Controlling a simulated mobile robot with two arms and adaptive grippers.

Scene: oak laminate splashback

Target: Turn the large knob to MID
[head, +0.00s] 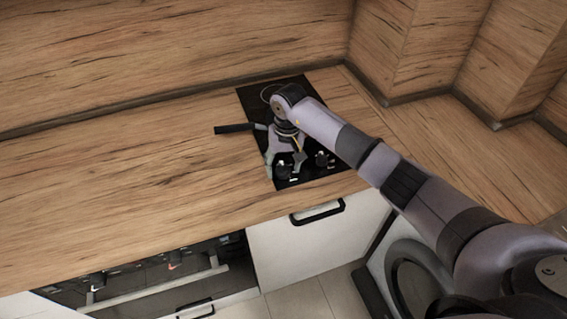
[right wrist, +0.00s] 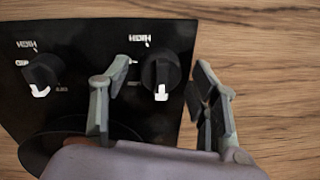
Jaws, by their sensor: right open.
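Two black knobs with white pointers sit on the black cooktop panel (head: 252,98). In the right wrist view, one knob (right wrist: 161,68) stands between the fingers of my open right gripper (right wrist: 165,88), with a visible gap on each side. Its white pointer faces down in that view, and white lettering reading HIGH shows above it. The other knob (right wrist: 42,70) is left of the gripper, its pointer also downward. In the head view, my right gripper (head: 285,172) reaches down over the panel's front.
A dark handle (head: 234,128) sticks out left over the wooden worktop (head: 130,165). A wooden splashback (head: 170,50) borders the back. The worktop's left side is clear.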

